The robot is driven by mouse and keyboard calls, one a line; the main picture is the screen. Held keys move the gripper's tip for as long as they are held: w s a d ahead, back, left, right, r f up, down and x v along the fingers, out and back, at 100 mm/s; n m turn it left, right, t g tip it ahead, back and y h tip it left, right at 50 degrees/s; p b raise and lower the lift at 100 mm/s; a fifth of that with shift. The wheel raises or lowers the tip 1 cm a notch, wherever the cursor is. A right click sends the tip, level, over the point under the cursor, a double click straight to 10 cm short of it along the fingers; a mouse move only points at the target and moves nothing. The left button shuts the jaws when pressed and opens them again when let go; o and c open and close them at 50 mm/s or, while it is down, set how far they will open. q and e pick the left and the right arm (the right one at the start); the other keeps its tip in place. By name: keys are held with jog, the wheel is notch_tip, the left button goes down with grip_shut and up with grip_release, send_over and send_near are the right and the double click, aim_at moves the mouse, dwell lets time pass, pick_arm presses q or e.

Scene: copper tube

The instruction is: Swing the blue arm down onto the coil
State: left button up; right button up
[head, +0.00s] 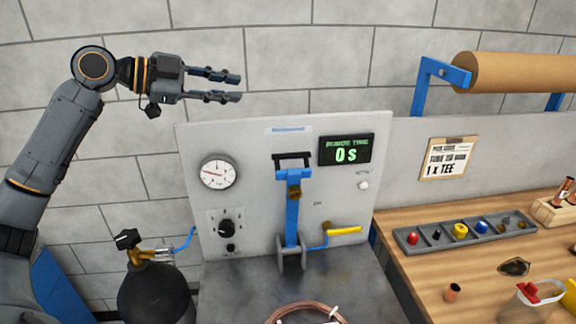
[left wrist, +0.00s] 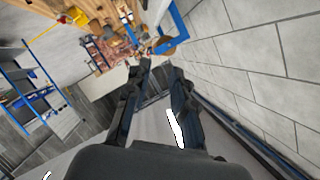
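The blue arm (head: 292,215) stands upright against the grey panel in the head view, with a dark handle at its top and its hinge at the foot. The copper coil (head: 305,314) lies on the grey bench top in front of it, cut off by the bottom edge. My left gripper (head: 241,87) is raised in front of the brick wall, up and left of the blue arm and well apart from it. Its fingers are spread and empty; they also show apart in the left wrist view (left wrist: 160,70). My right gripper is in neither view.
The panel carries a gauge (head: 218,173), a black knob (head: 226,227), a display (head: 346,149) reading 0 s and a yellow-handled valve (head: 344,231). A dark gas cylinder (head: 155,295) stands left. A wooden bench (head: 440,265) with a parts tray (head: 465,230) lies right.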

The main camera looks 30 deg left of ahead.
pick_arm(q)
jog(key=b, duration=1.3)
send_near(284, 155)
jog(key=s+a, duration=0.1)
jog(key=s, duration=0.1)
jog(key=p+x, duration=0.2)
jog(key=x, duration=0.2)
jog(key=p+x, duration=0.1)
jog(key=x, duration=0.3)
jog(key=p+x, duration=0.2)
jog(key=x, duration=0.2)
jog(key=shift+w+a+r+p, duration=0.15)
jog(key=shift+w+r+p, duration=0.1)
jog(key=shift+r+p, duration=0.05)
jog(key=shift+w+d+f, duration=0.35)
jog(key=shift+w+d, duration=0.05)
jog(key=shift+w, duration=0.1)
grip_shut()
